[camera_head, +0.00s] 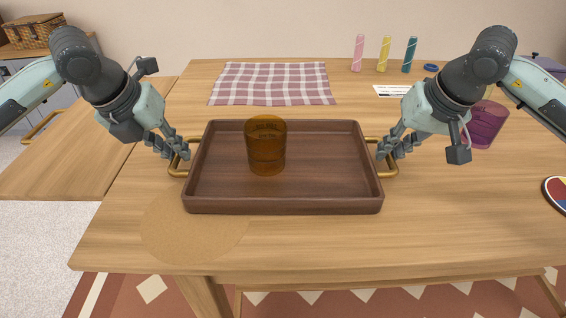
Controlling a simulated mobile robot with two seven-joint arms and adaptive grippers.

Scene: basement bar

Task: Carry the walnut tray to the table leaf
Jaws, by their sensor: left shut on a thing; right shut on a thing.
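The walnut tray (330,206) is a dark brown rectangular tray with brass handles at its left and right ends. It is over the main wooden table; I cannot tell whether it touches the top. An amber glass (267,146) stands upright in it, left of centre. My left gripper (180,155) is shut on the left handle (178,172). My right gripper (388,153) is shut on the right handle (391,170). The table leaf (80,160) is the lighter wooden surface at the left, beside the main table.
A checked cloth (272,83) lies behind the tray. Pink, yellow and teal candles (384,54) stand at the back. A purple glass (487,124) is behind my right arm. A colourful disc (558,193) lies at the right edge.

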